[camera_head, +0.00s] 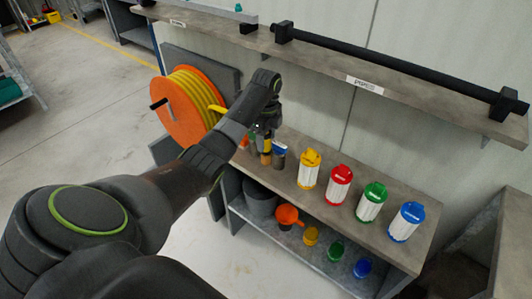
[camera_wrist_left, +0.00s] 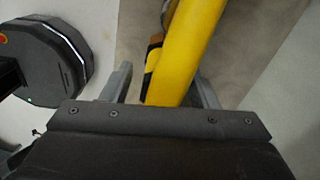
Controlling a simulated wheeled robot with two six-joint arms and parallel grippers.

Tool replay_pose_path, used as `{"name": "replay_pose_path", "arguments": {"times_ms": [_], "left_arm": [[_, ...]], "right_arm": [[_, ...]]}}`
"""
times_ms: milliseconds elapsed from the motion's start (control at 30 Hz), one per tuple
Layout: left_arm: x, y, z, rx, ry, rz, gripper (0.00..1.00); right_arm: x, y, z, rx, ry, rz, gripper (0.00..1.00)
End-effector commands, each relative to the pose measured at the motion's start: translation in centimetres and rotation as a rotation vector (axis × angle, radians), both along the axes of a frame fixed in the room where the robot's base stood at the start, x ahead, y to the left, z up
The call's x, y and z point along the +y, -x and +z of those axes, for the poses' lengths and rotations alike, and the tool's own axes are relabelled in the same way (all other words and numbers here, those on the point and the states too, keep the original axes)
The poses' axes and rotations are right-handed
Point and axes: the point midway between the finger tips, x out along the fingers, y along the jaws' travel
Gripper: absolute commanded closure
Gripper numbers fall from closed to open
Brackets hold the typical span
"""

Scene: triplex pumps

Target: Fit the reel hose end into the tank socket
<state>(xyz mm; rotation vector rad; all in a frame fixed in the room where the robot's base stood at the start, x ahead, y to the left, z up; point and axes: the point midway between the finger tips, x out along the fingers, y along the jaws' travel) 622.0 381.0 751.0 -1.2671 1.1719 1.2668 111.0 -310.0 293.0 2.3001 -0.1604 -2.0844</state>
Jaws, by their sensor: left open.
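The orange hose reel (camera_head: 168,118) stands at the left end of the workbench, wound with yellow hose (camera_head: 192,88). A short yellow and tan piece, perhaps the hose end (camera_head: 266,152), shows just below my left gripper (camera_head: 267,135) in the head view. In the left wrist view, a thick yellow hose length (camera_wrist_left: 185,55) runs between the two separated fingers of my left gripper (camera_wrist_left: 163,88). The gripper is open around it. I cannot tell whether either finger touches it. I cannot make out a tank socket. My right gripper is out of view.
Yellow, red (camera_head: 338,187), green and blue capped white containers stand in a row on the workbench (camera_head: 285,137). The lower shelf (camera_head: 318,262) holds a dark cylinder (camera_head: 260,198), an orange funnel-like piece (camera_head: 288,215) and small coloured pots. A black bar (camera_head: 390,62) lies along the upper shelf.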

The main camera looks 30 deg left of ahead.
Motion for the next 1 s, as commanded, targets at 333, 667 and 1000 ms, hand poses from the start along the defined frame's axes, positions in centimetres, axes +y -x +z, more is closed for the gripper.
{"name": "replay_pose_path", "arguments": {"times_ms": [333, 667, 1000], "left_arm": [[0.0, 0.02, -0.99, 0.0, -0.001, 0.0, 0.46], [0.01, 0.02, -0.95, 0.0, -0.001, 0.0, 0.89], [0.01, -0.03, -0.84, -0.002, -0.001, 0.0, 1.0]], "right_arm": [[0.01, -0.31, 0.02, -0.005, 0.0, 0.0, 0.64], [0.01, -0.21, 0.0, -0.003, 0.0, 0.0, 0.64], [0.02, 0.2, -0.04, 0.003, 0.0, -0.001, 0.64]]}}
